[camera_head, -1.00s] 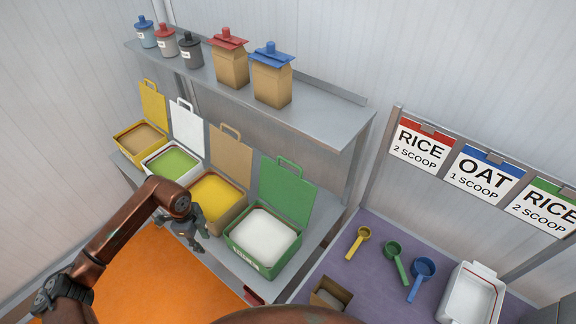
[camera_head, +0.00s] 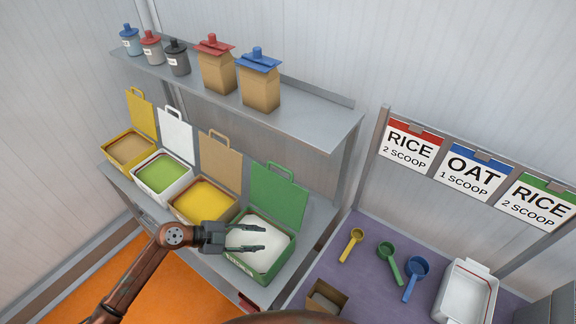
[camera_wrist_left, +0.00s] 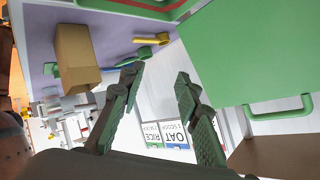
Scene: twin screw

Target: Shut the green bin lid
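The green bin (camera_head: 243,262) stands at the right end of the lower shelf and holds white contents (camera_head: 258,237). Its green lid (camera_head: 278,195) stands raised at the back, with a handle on its top edge. The lid also shows large at the right of the left wrist view (camera_wrist_left: 245,50), with its handle (camera_wrist_left: 280,108). My left gripper (camera_head: 264,240) is over the bin's opening in front of the lid, fingers apart and empty. In the left wrist view the fingers (camera_wrist_left: 158,85) are also spread with nothing between them. My right gripper is in neither view.
Yellow (camera_head: 115,162), white (camera_head: 150,188) and tan (camera_head: 184,215) bins stand left of the green bin, lids raised. An upper shelf (camera_head: 300,119) with jars and bags hangs above. Scoops (camera_head: 388,262) and a white container (camera_head: 462,292) are on the purple table at right.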

